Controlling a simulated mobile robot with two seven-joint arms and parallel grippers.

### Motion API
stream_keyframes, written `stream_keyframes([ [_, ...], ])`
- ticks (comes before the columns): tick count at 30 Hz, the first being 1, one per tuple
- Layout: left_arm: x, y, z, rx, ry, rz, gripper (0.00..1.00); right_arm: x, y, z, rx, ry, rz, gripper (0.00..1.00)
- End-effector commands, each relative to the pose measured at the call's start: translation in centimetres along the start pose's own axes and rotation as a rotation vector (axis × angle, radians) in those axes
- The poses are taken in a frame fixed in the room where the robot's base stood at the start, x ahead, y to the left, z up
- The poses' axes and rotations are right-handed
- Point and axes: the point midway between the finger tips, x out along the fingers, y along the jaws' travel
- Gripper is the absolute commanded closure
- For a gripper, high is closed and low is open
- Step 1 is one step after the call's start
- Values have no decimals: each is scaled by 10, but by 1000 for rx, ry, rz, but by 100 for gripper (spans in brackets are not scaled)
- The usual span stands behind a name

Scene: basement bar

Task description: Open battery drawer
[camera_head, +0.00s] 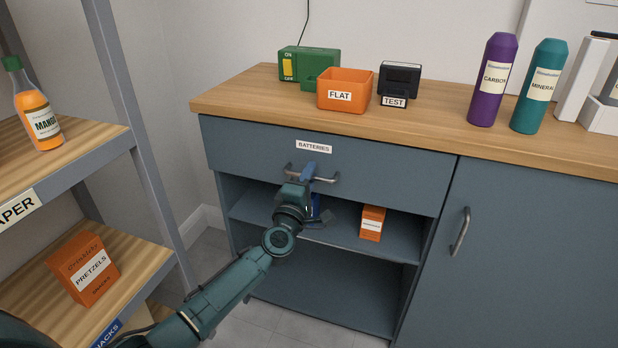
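The battery drawer (250,146) is the wide blue-grey front under the wooden counter, with a "BATTERIES" label (313,146). It looks shut, its front about flush with the cabinet. Its grey bar handle (326,180) is partly hidden by my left gripper (307,174). A blue finger of that gripper lies over the handle's middle, at or very near the bar. The teal wrist hides the rest, so I cannot tell whether the fingers are closed on the bar. My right gripper is not in view.
The counter (425,123) holds a green switch box (320,62), an orange "FLAT" bin (345,90), a black tester (399,79) and two bottles at right. Below the drawer is an open shelf with an orange box (372,222). A shelving rack (150,170) stands close at left.

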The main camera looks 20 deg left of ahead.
Motion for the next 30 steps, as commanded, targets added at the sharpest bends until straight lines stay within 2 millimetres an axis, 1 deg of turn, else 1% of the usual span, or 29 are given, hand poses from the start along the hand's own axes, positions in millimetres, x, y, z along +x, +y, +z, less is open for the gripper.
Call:
stream_keyframes([
  [1,0,0,0,0,0,0,80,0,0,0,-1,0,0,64],
  [8,0,0,0,0,0,0,99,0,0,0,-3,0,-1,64],
  [9,0,0,0,0,1,0,100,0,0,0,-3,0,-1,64],
  [23,-1,0,0,0,1,0,100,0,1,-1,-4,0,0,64],
  [26,-4,2,0,0,1,0,100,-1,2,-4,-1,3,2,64],
  [30,-14,4,0,0,1,-3,100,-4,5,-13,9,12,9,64],
])
